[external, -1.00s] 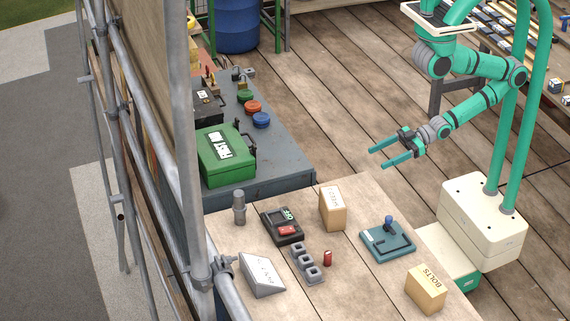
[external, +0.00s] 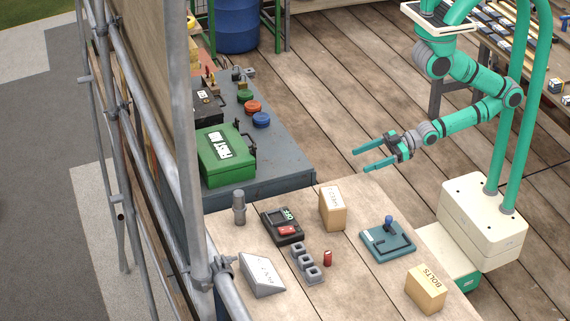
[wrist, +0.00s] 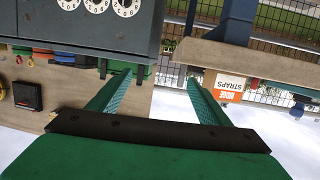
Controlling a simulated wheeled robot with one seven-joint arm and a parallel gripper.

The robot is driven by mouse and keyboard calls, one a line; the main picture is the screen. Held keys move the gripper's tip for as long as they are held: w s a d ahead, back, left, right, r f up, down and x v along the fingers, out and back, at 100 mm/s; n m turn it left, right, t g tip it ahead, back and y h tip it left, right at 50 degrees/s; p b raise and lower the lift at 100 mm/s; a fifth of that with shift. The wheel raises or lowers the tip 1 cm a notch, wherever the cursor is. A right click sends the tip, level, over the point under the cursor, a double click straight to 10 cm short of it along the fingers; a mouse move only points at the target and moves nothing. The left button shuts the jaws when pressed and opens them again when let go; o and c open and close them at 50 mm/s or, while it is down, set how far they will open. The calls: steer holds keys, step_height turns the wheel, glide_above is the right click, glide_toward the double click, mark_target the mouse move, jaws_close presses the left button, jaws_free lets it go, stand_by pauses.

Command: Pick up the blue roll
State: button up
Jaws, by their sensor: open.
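The blue roll (external: 261,120) lies on the grey-blue bench (external: 285,163), nearest the front in a short row with an orange-red roll (external: 253,107) and a green roll (external: 245,96). My gripper (external: 358,161) is open and empty. It hangs in the air right of the bench, well apart from the blue roll, with its fingers pointing left. In the wrist view, the two green fingers (wrist: 160,78) are spread with nothing between them. I cannot surely pick out the blue roll in that view.
A green first-aid box (external: 225,155) and a black case (external: 207,104) stand on the bench, left of the rolls. A nearer wooden table holds a small carton (external: 332,208), a bolts box (external: 426,288) and a blue-grey joystick box (external: 388,240). Scaffold poles (external: 185,150) rise at left.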

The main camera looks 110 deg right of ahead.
steer(key=w+d+m+h, duration=0.1)
steer(key=w+d+h, duration=0.1)
steer(key=w+d, duration=0.4)
steer(key=m+g+h, duration=0.6)
steer(key=m, duration=0.1)
glide_toward(266, 117)
steer(key=shift+s+a+f, duration=0.15)
steer(key=shift+s+f, duration=0.1)
steer(key=shift+s, duration=0.05)
steer(key=shift+w+d, duration=0.1)
steer(key=shift+d, duration=0.15)
steer(key=x, duration=0.4)
steer(key=shift+w+d+f, duration=0.1)
steer(key=shift+w+d, duration=0.05)
steer(key=shift+x, duration=2.95)
steer(key=shift+w, duration=0.15)
steer(key=c, duration=1.2)
